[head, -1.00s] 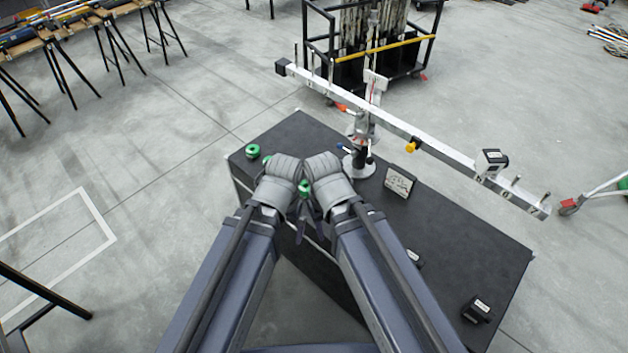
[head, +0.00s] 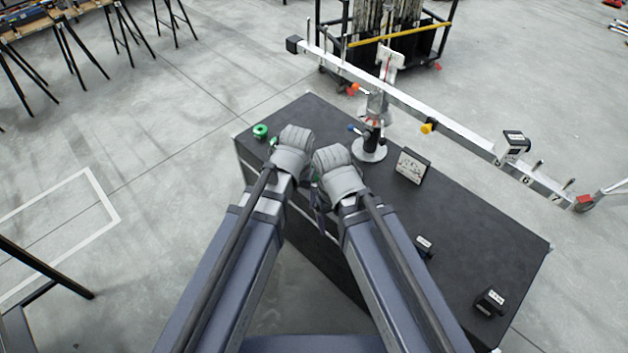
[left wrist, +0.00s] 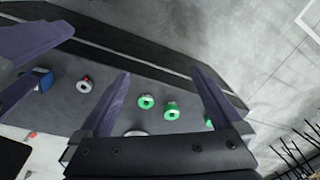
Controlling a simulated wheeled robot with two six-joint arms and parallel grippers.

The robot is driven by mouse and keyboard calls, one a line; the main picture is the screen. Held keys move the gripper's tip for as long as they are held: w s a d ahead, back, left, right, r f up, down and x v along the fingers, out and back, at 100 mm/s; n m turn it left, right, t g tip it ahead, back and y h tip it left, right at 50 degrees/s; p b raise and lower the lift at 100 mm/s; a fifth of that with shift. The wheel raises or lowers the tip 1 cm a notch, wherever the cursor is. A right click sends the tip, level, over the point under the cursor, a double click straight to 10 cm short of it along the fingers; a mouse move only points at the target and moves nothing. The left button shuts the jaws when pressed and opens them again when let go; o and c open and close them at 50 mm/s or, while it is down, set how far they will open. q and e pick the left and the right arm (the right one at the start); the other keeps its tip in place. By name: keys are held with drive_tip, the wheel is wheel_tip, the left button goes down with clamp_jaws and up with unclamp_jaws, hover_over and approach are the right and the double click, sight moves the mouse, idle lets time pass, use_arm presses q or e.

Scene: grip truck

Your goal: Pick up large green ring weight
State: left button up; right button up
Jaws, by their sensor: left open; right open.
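A green ring weight (head: 260,131) lies near the table's far left corner in the head view. Another green piece (head: 273,142) is partly hidden by my left wrist, and a bit of green (head: 316,180) shows between my wrists. In the left wrist view, green rings (left wrist: 146,101) and (left wrist: 171,110) lie between my left gripper's fingers; a third (left wrist: 209,122) is partly covered by a finger. I cannot tell which is the large one. My left gripper (left wrist: 161,72) is open and empty above the table. My right gripper (head: 318,200) is open, mostly hidden by its wrist.
The black table (head: 450,225) carries a stand with a long metal beam (head: 460,142), a framed card (head: 411,165) and black blocks (head: 490,302). A red-and-white ring (left wrist: 83,85) shows in the left wrist view. The table's right half has free room.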

sight(313, 163)
drive_tip(key=shift+o, duration=0.5)
wheel_tip(313, 163, down, 19)
drive_tip(key=b, duration=1.6)
use_arm(q)
drive_tip(key=w+d+f+t, duration=0.1)
drive_tip(key=w+f, duration=0.4)
drive_tip(key=w, duration=0.4)
drive_tip(key=w+d+f+t+h, duration=0.1)
drive_tip(key=w+d+f, duration=0.1)
drive_tip(key=w+f, duration=0.4)
drive_tip(key=w+d+f+n+t, duration=0.1)
drive_tip(key=w+f, duration=0.5)
drive_tip(key=w, duration=0.6)
drive_tip(key=shift+d+f+t+h, duration=0.1)
drive_tip(key=shift+d+t+h, duration=0.2)
drive_tip(key=shift+t, duration=0.2)
drive_tip(key=b+x, duration=0.7)
drive_tip(key=x, duration=0.1)
drive_tip(key=shift+s+a, duration=0.1)
drive_tip(key=shift+a, duration=0.1)
use_arm(e)
wheel_tip(313, 163, down, 7)
use_arm(q)
drive_tip(key=shift+c, duration=0.3)
clamp_jaws()
wheel_tip(313, 163, up, 10)
drive_tip(key=p, duration=0.9)
drive_tip(key=shift+p, duration=0.4)
use_arm(e)
wheel_tip(313, 163, up, 10)
